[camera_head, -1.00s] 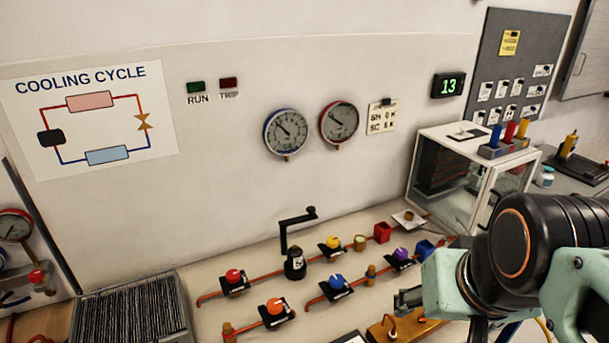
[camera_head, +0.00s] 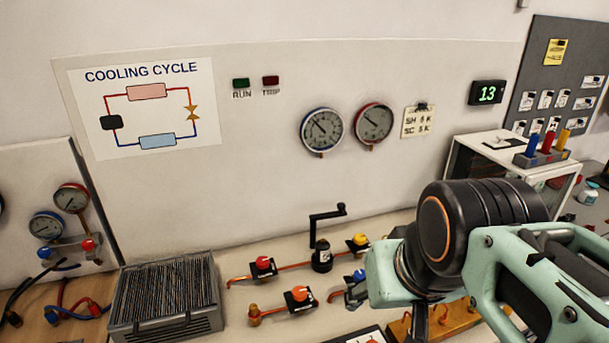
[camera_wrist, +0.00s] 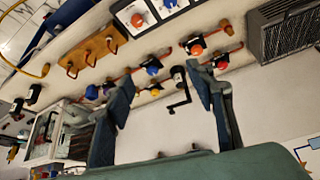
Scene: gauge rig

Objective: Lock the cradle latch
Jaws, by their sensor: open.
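I cannot pick out a cradle latch for certain in either view. A wooden block with several brass loops (camera_head: 455,318) lies at the bottom right of the head view, partly behind my arm. It shows whole at the upper left of the wrist view (camera_wrist: 97,50). My gripper (camera_wrist: 162,92) is open and empty in the wrist view, its two dark fingers wide apart. A black crank handle (camera_wrist: 180,92) shows between the fingers, farther off. In the head view my wrist hides most of the gripper.
Copper pipes carry valves with red (camera_head: 263,263), orange (camera_head: 299,293) and yellow knobs (camera_head: 359,240). A grey finned unit (camera_head: 165,295) is at the left, a glass-fronted cabinet (camera_head: 470,160) at the right. Two gauges (camera_head: 321,131) hang on the wall panel.

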